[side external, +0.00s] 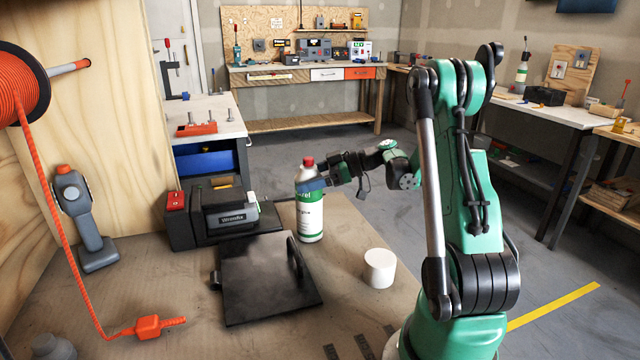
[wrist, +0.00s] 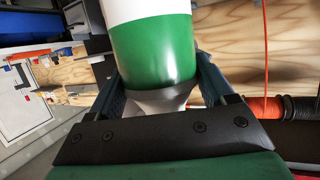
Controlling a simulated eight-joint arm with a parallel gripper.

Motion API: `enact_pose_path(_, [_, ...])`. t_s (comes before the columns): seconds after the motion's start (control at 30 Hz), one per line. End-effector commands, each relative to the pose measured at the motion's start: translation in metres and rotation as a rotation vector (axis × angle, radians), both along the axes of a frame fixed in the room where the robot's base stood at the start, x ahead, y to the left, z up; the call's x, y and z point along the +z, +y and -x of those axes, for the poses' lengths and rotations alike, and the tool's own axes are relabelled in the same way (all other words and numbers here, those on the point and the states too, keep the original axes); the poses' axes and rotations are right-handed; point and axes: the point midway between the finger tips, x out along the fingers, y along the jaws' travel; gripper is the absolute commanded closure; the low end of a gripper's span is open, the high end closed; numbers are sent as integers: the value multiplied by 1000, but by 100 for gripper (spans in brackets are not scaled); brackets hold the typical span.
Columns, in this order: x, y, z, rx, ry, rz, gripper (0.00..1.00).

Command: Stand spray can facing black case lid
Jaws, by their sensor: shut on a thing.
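The spray can (side external: 310,218) is white and green with a red cap, upright beside the black case. My gripper (side external: 318,186) is shut on its upper part, reaching in from the right. In the wrist view the can (wrist: 152,50) fills the space between my gripper's fingers (wrist: 160,75). Whether the can's base touches the table is unclear. The black case lid (side external: 262,284) lies flat on the table in front of and left of the can, with a raised handle at its right side.
A black machine with a grey front (side external: 228,219) stands behind the lid. A white cup-like cylinder (side external: 380,268) stands right of the lid. A grey handheld tool (side external: 80,215) stands at left, near an orange cord (side external: 68,250). Bare table lies between lid and cylinder.

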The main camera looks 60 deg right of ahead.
Motion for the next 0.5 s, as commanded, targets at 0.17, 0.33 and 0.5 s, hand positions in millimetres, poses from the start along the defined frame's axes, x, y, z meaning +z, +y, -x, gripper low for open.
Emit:
enact_pose_path(0.17, [-2,0,0,0,-1,0,100])
enact_pose_path(0.33, [-3,0,0,0,-1,0,100])
enact_pose_path(0.5, [-4,0,0,0,-1,0,5])
